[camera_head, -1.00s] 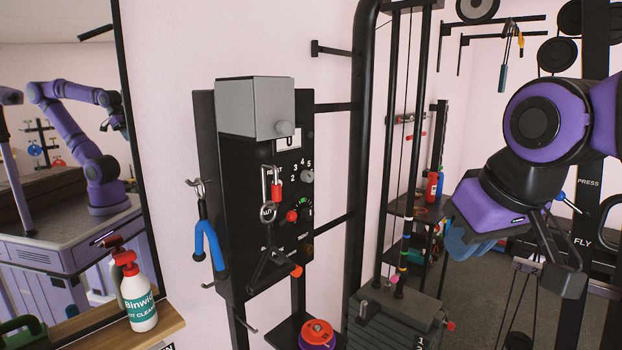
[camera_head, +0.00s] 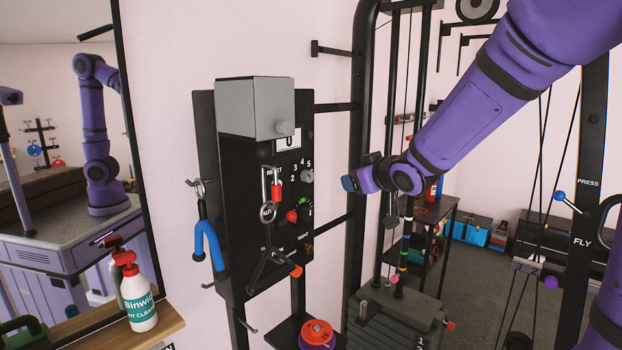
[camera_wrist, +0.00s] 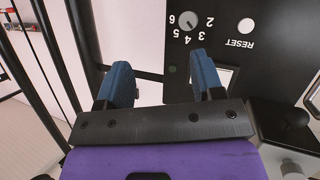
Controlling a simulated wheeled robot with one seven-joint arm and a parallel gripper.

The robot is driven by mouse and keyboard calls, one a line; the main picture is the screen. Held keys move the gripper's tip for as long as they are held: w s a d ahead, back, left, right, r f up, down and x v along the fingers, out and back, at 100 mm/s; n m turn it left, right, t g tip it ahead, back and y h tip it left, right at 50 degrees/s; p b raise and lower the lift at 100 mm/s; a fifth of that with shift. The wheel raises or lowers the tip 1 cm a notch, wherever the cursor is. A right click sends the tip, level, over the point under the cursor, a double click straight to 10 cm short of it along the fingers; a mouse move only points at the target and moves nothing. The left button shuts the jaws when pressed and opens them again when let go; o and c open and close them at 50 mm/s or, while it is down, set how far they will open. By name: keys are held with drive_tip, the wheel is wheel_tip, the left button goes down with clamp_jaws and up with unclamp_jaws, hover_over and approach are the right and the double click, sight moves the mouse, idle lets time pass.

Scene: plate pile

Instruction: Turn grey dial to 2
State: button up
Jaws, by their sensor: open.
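The grey dial (camera_head: 307,176) is a small round knob on the upper right of the black panel (camera_head: 236,200), with white numbers in an arc beside it. It also shows in the wrist view (camera_wrist: 187,20), where the numbers appear upside down; I cannot tell which number it points at. My gripper (camera_head: 349,184) is to the right of the panel, with its blue fingers toward it. In the wrist view my gripper (camera_wrist: 160,78) is open and empty. The dial lies beyond the fingertips, apart from them.
A grey box (camera_head: 254,108) juts out at the panel's top. A red knob (camera_head: 291,216), a carabiner (camera_head: 277,188) and a black handle (camera_head: 272,270) are on or in front of the panel. A black upright frame (camera_head: 360,120) stands to its right.

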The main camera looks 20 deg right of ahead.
sight(310, 177)
drive_tip(key=w+a+f+y, duration=0.1)
drive_tip(key=w+a+y, duration=0.1)
drive_tip(key=w, duration=0.3)
drive_tip(key=w+a+f+n+t+y, duration=0.1)
drive_tip(key=w+a+y, duration=0.2)
drive_tip(key=w, duration=0.2)
drive_tip(key=w+a+f+n+y, duration=0.1)
drive_tip(key=w+a+y, duration=0.1)
drive_tip(key=w, duration=0.3)
drive_tip(key=shift+a+f+t, duration=0.25)
drive_tip(key=shift+f+t, duration=0.05)
drive_tip(key=shift+f, duration=0.05)
drive_tip(key=shift+c, duration=0.3)
drive_tip(key=c, duration=0.9)
drive_tip(key=shift+o, duration=0.2)
